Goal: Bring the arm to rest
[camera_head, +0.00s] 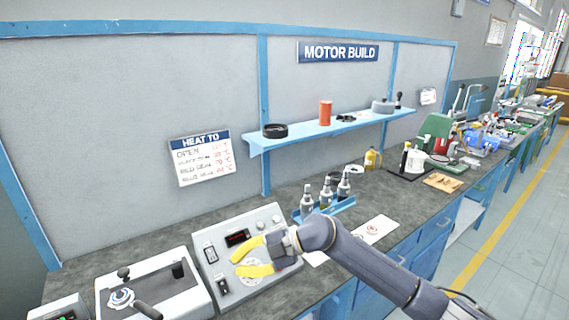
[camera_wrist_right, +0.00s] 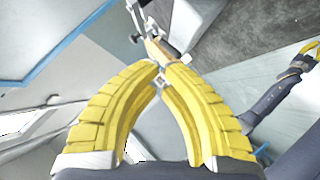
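My right gripper (camera_head: 234,265) is over the grey control box with a dial and a red display (camera_head: 235,239), its arm reaching in from the lower right.
A white device with a joystick (camera_head: 185,263) stands left of the box. Dark-topped bottles in a blue tray (camera_head: 340,209) stand behind the arm, with a paper sheet (camera_head: 374,229) to their right. A blue shelf (camera_head: 330,131) hangs above. Crowded benchtop continues at far right.

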